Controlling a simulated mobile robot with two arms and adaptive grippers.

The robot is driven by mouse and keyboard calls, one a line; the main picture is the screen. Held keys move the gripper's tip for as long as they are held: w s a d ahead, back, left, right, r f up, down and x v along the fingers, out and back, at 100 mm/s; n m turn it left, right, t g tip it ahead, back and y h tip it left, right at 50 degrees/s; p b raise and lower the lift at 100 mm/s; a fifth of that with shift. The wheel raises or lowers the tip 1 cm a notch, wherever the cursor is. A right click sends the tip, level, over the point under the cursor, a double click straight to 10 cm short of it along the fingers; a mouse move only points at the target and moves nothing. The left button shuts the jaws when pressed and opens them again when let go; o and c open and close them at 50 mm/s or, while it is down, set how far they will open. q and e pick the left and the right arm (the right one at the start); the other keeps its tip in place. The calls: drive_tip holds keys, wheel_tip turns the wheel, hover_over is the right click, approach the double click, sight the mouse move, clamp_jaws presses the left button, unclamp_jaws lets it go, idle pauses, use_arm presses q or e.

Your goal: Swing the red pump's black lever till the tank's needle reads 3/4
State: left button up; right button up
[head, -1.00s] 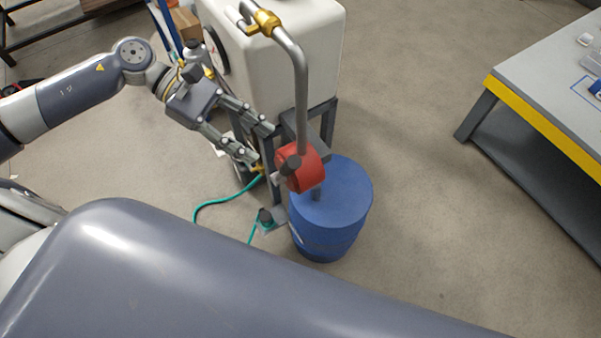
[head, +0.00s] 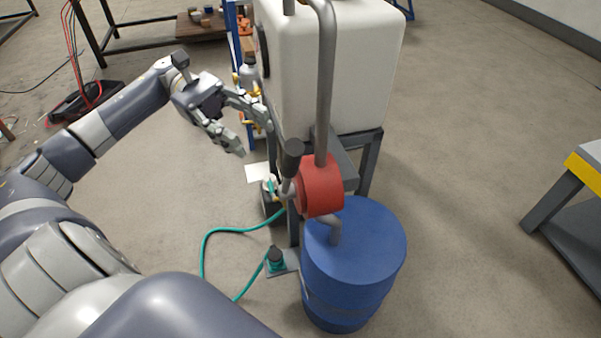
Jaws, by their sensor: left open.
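The red pump (head: 321,186) sits on the stand in front of the tank, above a blue drum. Its black lever (head: 292,156) points up on the pump's left side, its dark grip at the top. The white tank (head: 340,75) stands behind. A dark round rim on its left side, probably the gauge (head: 262,50), shows nearly edge-on, so the needle cannot be read. My left gripper (head: 256,141) is open and empty, left of the lever, with its fingers pointing toward it; a gap seems to remain. My right gripper is out of view.
The blue drum (head: 355,245) stands below the pump. A green hose (head: 205,250) runs over the floor at left. A grey pipe (head: 326,90) rises from the pump. A table with a yellow edge (head: 585,175) stands at right; floor between is clear.

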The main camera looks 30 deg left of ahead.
sight(291, 176)
use_arm(q)
drive_tip(key=d, duration=0.3)
drive_tip(key=s+d, duration=0.1)
drive_tip(key=d, duration=0.6)
drive_tip(key=shift+s+d, duration=0.25)
drive_tip(key=shift+s, duration=0.1)
clamp_jaws()
